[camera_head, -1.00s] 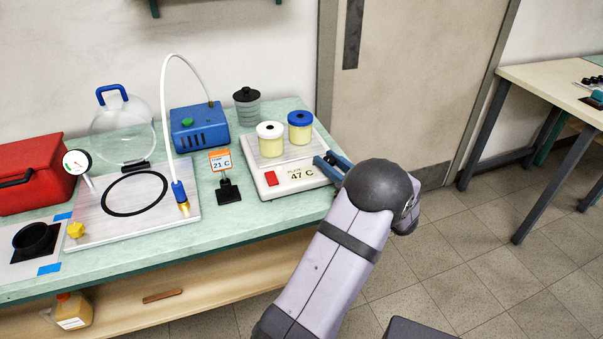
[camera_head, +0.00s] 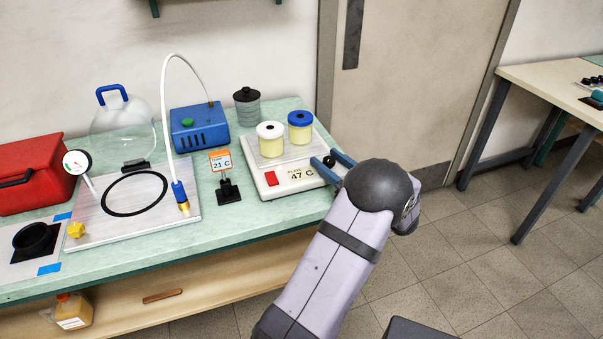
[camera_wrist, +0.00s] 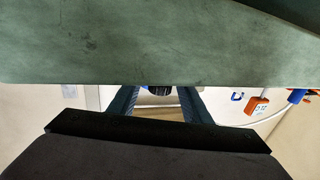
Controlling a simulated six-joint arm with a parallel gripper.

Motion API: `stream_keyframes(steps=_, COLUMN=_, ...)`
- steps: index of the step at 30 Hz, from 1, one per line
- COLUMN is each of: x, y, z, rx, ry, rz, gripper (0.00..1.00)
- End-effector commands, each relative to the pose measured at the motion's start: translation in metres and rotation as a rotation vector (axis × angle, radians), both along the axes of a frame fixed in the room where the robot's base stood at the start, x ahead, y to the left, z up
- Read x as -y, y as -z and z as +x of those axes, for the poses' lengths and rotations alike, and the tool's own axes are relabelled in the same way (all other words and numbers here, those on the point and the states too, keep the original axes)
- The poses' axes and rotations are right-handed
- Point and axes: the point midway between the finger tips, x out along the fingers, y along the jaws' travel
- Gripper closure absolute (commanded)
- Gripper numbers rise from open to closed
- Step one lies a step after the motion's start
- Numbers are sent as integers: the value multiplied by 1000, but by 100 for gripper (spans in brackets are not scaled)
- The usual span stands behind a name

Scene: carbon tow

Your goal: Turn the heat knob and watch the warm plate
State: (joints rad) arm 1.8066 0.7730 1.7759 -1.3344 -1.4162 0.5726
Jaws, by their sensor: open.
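The warm plate (camera_head: 257,185) sits at the right end of the bench, its display (camera_head: 301,174) reading 47 C. A red switch (camera_head: 271,178) is on its front. A jar with a white lid (camera_head: 271,141) and one with a blue lid (camera_head: 300,128) stand on its top. The black heat knob (camera_head: 329,161) shows at the plate's right front, between the spread blue fingers of my gripper (camera_head: 328,164). My gripper is open. In the wrist view, the dark knob (camera_wrist: 160,91) shows between the fingertips, partly hidden by the green surface; contact cannot be told.
An orange-topped sign (camera_head: 220,161) reading 21 C stands left of the plate. The floor right of the bench is clear.

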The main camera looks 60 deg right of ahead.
Motion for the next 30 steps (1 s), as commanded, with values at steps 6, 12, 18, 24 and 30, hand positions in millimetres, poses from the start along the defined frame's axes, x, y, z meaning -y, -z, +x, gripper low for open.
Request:
stream_keyframes(steps=6, x=-7, y=0, z=-13, rx=-1, ry=3, rz=2, gripper=56)
stream_keyframes(steps=12, x=-16, y=0, z=-29, rx=-1, ry=2, rz=3, gripper=56)
stream_keyframes(steps=18, x=-24, y=0, z=-44, rx=0, ry=2, rz=2, gripper=56)
stream_keyframes(steps=24, x=-29, y=1, z=-51, rx=-1, ry=0, rz=2, gripper=56)
stream_keyframes(steps=30, x=-30, y=1, z=-52, rx=-1, ry=0, rz=2, gripper=56)
